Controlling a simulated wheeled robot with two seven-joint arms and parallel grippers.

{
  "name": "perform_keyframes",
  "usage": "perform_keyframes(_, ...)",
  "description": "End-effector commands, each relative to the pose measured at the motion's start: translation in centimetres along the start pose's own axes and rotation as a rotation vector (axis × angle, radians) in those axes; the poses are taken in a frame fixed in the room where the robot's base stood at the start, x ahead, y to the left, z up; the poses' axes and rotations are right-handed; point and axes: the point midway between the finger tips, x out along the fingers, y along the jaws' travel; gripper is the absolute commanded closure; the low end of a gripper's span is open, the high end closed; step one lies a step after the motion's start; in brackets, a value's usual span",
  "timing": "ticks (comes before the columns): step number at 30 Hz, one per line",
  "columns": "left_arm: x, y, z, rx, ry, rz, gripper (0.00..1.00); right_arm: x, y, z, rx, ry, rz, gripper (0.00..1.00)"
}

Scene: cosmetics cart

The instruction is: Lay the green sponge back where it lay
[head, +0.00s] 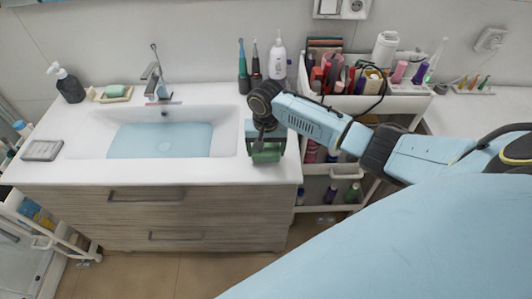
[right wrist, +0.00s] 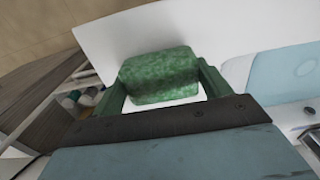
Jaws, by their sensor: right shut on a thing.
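The green sponge (right wrist: 160,72) is between the two green fingers of my right gripper (right wrist: 163,85) in the right wrist view. The gripper is shut on it. In the head view my right gripper (head: 267,150) is over the right end of the white counter (head: 225,175), to the right of the basin. The sponge is mostly hidden there by the gripper. I cannot tell whether the sponge touches the counter. My left gripper is not in view.
The basin (head: 160,140) holds water, with a faucet (head: 155,75) behind it. A green soap (head: 115,91) in a dish, a dark dispenser (head: 68,86) and a grey dish (head: 42,151) stand left. Bottles and toothbrushes stand behind my gripper. A loaded cart (head: 345,103) is at the right.

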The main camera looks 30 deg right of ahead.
Motion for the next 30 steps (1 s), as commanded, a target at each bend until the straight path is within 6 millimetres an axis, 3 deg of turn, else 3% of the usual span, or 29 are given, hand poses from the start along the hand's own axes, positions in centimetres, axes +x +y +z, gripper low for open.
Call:
perform_keyframes(4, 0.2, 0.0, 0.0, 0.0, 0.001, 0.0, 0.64, 2.1, 0.0, 0.0, 0.001, -0.001, 0.001, 0.42)
perform_keyframes(15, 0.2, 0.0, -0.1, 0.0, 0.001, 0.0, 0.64, 2.5, 0.0, 0.1, 0.0, -0.001, 0.0, 0.42)
perform_keyframes(16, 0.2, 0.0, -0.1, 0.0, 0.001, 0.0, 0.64, 2.5, 0.0, 0.0, 0.0, 0.0, -0.001, 0.22)
perform_keyframes(21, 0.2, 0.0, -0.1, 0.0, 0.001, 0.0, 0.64, 2.5, 0.0, 0.0, 0.0, 0.0, 0.0, 0.02)
perform_keyframes(30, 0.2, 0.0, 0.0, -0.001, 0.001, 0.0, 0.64, 2.3, 0.0, 0.0, 0.0, 0.0, 0.0, 0.02)
